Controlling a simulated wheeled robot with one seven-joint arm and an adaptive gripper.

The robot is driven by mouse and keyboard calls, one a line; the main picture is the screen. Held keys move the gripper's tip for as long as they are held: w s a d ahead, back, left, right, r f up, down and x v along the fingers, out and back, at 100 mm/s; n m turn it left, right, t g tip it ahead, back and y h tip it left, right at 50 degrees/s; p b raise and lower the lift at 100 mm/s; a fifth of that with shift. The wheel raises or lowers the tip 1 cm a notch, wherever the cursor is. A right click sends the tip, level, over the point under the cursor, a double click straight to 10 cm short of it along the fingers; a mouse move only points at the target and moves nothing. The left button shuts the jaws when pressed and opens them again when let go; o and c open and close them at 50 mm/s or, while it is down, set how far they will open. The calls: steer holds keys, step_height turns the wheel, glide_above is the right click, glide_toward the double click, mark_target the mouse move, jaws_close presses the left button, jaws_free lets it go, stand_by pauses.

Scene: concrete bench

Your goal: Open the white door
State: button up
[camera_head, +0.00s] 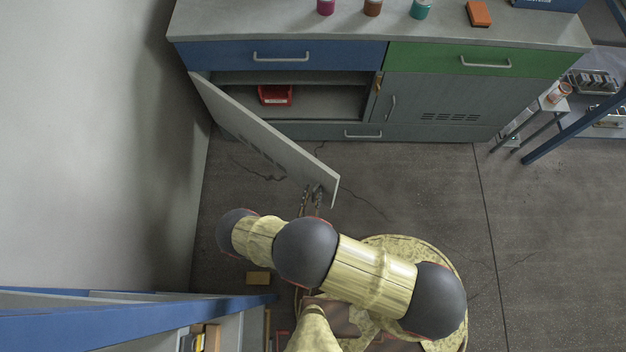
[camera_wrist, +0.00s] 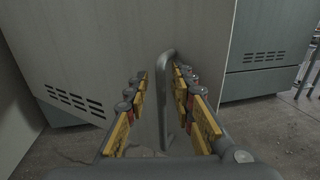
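The white door (camera_head: 262,140) of the cabinet stands swung out from its left side, with its free edge toward me. In the wrist view the door panel (camera_wrist: 100,50) fills the left and middle, with vent slots low on it. Its vertical bar handle (camera_wrist: 167,95) is between my two yellow-padded fingers, closer to the right one. My gripper (camera_wrist: 160,85) is open, with a gap between the fingers and the handle. In the head view my gripper (camera_head: 311,196) is by the door's free edge, partly hidden by the door.
Inside the open compartment is a red bin (camera_head: 275,95). A blue drawer (camera_head: 290,54) is above it, and a closed grey door (camera_head: 425,105) and green drawer (camera_head: 480,60) are to the right. A wall is at left and a blue-edged shelf (camera_head: 130,315) at bottom left. Floor at right is clear.

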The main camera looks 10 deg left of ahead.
mark_target(315, 173)
step_height(315, 173, up, 10)
steer(key=shift+r, duration=0.1)
stand_by(0.5)
steer(key=shift+c, duration=0.3)
